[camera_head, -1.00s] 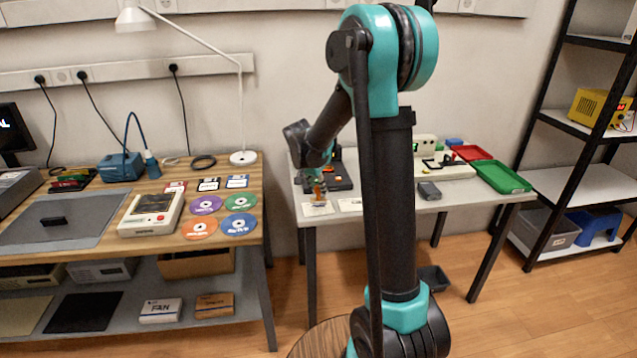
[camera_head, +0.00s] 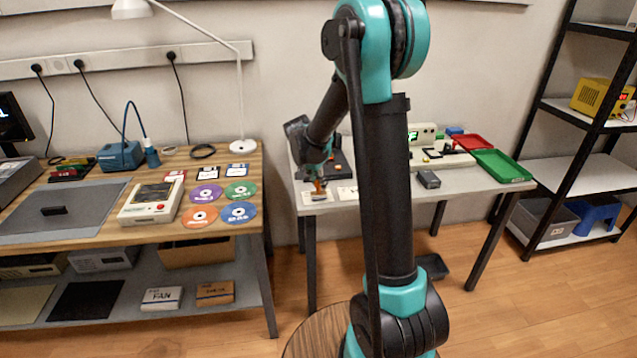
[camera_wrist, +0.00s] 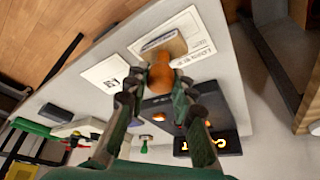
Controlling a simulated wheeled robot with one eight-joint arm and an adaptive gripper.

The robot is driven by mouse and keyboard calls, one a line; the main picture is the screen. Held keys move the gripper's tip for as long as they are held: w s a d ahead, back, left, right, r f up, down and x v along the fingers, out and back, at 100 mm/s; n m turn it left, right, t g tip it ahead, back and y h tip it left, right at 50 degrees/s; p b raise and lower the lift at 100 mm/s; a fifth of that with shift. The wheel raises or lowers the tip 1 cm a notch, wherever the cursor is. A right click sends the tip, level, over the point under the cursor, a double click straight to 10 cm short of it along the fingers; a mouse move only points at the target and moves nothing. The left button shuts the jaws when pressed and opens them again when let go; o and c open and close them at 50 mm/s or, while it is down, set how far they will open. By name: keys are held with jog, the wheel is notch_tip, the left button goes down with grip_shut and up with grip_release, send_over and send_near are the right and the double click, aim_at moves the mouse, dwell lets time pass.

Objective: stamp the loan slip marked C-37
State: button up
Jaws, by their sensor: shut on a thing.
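My gripper (camera_wrist: 156,88) is shut on the orange-brown handle of a stamp (camera_wrist: 162,70). The stamp's block is over a white loan slip (camera_wrist: 196,27) with printed text. Whether it touches the paper I cannot tell. A second white slip (camera_wrist: 106,74) lies beside it with a dark mark. I cannot read C-37 on either slip. In the head view, my gripper (camera_head: 317,178) is low over the pale table's front left corner, with the stamped-over slip (camera_head: 308,199) beneath and the second slip (camera_head: 347,193) to its right.
A dark pad or tray (camera_wrist: 165,112) sits near the slips, with a glowing orange display (camera_wrist: 208,143) and a small green-handled object (camera_wrist: 143,145).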

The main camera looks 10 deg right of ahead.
jog(key=shift+f, duration=0.55)
dwell(1.4)
jog(key=shift+r, duration=0.15)
jog(key=shift+r, duration=3.4)
